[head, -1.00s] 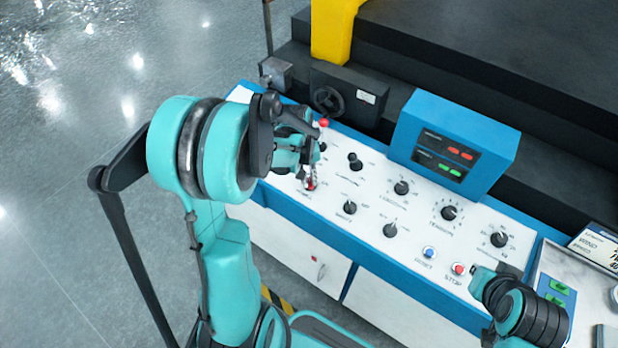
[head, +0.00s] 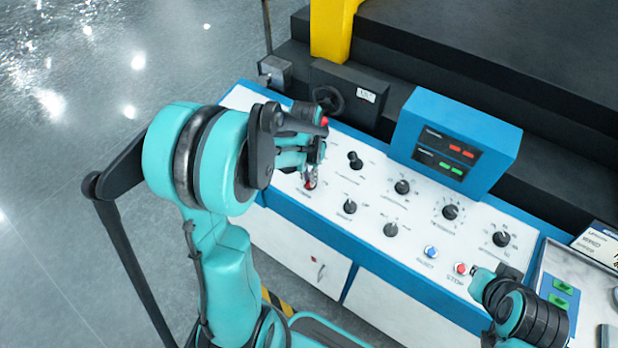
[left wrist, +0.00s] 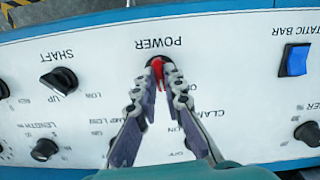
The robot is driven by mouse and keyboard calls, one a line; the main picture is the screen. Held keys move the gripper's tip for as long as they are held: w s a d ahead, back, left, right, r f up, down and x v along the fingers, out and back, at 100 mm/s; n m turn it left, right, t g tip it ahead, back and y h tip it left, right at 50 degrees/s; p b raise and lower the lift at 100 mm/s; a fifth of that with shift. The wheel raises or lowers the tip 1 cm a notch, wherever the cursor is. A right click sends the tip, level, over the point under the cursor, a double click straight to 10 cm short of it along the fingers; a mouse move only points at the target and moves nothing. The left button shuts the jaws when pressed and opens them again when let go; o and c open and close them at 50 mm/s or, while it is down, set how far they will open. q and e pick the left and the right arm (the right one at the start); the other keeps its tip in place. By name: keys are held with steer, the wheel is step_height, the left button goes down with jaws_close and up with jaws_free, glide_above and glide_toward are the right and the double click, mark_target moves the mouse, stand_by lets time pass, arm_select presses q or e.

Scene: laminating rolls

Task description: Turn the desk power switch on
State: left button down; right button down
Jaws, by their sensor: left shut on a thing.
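The desk power switch is a red knob on a dark round base, under the label POWER in the left wrist view (left wrist: 157,66). In the head view only a bit of its red (head: 310,186) shows at the panel's front left. My left gripper (left wrist: 158,80) is shut on the red knob, one fingertip on each side. It also shows in the head view (head: 313,176), over the left end of the panel. My right gripper (head: 482,277) is near the red stop button; its fingers are too unclear to judge.
The white control panel (head: 375,190) carries several black knobs, a blue button (head: 431,252) and a red stop button (head: 461,268). A blue display box (head: 460,140) rises behind. A red-tipped lever (head: 324,121) is close to my left gripper. A blue rocker switch (left wrist: 295,60) is beside POWER.

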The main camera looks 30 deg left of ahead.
arm_select(q)
steer(key=m, duration=0.5)
steer(key=shift+m+y+b, duration=0.3)
steer(key=shift+b, duration=0.05)
steer(key=shift+d+m+y, duration=0.1)
steer(key=shift+m+y, duration=0.2)
steer(key=shift+m, duration=1.9)
steer(key=c, duration=1.6)
jaws_free()
steer(key=shift+r, duration=0.1)
steer(key=r, duration=0.4)
steer(key=s+r, duration=0.1)
steer(key=r, duration=0.2)
steer(key=d+r, duration=0.1)
steer(key=r, duration=0.3)
steer(key=shift+s+r, duration=0.15)
steer(key=shift+r, duration=0.2)
